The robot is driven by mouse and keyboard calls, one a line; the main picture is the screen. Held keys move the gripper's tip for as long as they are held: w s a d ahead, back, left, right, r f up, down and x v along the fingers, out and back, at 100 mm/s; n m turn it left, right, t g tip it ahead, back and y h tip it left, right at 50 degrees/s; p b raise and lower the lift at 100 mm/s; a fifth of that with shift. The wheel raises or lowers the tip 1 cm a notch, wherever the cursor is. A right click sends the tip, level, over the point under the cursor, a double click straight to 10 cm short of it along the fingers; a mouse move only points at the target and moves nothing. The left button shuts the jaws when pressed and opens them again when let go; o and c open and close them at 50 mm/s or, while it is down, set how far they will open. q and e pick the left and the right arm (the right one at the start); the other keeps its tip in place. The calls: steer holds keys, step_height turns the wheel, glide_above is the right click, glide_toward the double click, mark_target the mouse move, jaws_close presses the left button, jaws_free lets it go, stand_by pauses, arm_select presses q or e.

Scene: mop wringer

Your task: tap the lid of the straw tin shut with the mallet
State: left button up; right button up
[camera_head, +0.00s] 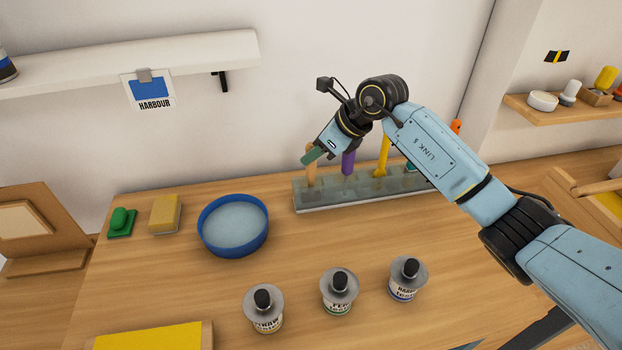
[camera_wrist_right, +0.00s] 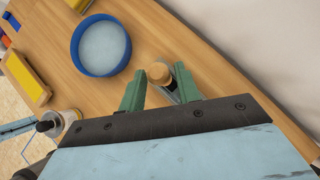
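The straw tin (camera_head: 265,322), labelled "STRAW" as far as I can read, stands upright at the table's front, leftmost of three tins, with a grey lid and black knob on top. Whether its lid is fully seated I cannot tell. My right gripper (camera_head: 308,157) is at the left end of the tool rack (camera_head: 345,199), at a tool with a tan wooden handle (camera_head: 311,176). In the right wrist view the handle's round end (camera_wrist_right: 159,73) shows between the parted green fingers (camera_wrist_right: 159,90), with slight gaps. Whether this tool is the mallet is hidden. My left gripper is out of view.
A purple handle (camera_head: 348,163) and a yellow handle (camera_head: 383,157) stand in the rack close by. Two other tins (camera_head: 339,293) (camera_head: 406,281) stand right of the straw tin. A blue bowl (camera_head: 233,251), sponge (camera_head: 165,215) and green scrubber (camera_head: 121,222) sit left. Table between rack and tins is clear.

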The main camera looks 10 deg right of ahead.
jaws_close()
steer(key=shift+r+p, duration=2.8)
steer(key=shift+r, duration=1.85)
